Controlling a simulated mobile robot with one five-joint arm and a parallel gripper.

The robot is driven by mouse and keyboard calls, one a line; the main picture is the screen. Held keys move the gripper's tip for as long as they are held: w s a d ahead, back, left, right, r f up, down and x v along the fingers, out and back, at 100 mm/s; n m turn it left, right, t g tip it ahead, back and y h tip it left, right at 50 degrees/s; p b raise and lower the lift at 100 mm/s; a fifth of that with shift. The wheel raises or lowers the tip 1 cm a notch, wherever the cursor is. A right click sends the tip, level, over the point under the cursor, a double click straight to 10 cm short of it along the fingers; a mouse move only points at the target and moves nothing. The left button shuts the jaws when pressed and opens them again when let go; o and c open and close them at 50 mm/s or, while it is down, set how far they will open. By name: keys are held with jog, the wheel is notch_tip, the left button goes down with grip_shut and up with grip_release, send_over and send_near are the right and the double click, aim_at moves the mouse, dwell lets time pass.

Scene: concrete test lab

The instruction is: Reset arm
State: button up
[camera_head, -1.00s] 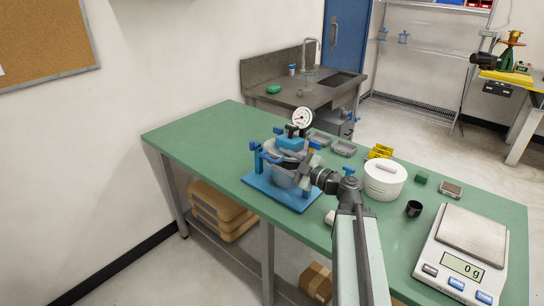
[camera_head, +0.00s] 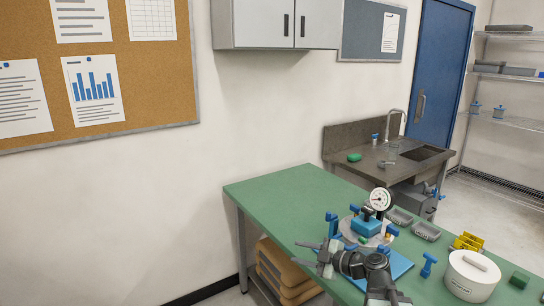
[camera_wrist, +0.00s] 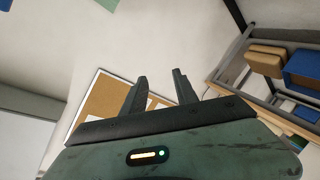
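My gripper (camera_head: 312,256) is in front of the blue-based pot device in the head view, with its fingers pointing left. In the wrist view the two dark fingers of my gripper (camera_wrist: 160,76) stand apart with nothing between them. My arm (camera_head: 378,272) shows only in part, low in the head view. The pot device (camera_head: 370,226) has a dial gauge (camera_head: 380,199) on top and stands on a blue base plate (camera_head: 401,263) on the green bench. My gripper and arm hide part of the pot and plate.
The green bench (camera_head: 283,195) has bare room at its far left. A sink counter (camera_head: 379,164) stands behind. Tan sacks (camera_head: 285,270) sit under the bench.

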jog(key=s+a+f+m+g+h+p, duration=0.1)
jog(key=s+a+f+m+g+h, duration=0.45)
jog(key=f, duration=0.45)
jog(key=s+d+f+m+g+h, duration=0.2)
jog(key=s+d+m+h, duration=0.1)
jog(key=d+m, duration=0.3)
jog(key=s+d+f+m+g+h, duration=0.2)
jog(key=s+d+f+m+h, duration=0.1)
jog(key=d+m, duration=0.3)
jog(key=shift+s+f+m, duration=0.35)
jog(key=shift+s+m, duration=0.5)
jog(key=shift+m, duration=0.2)
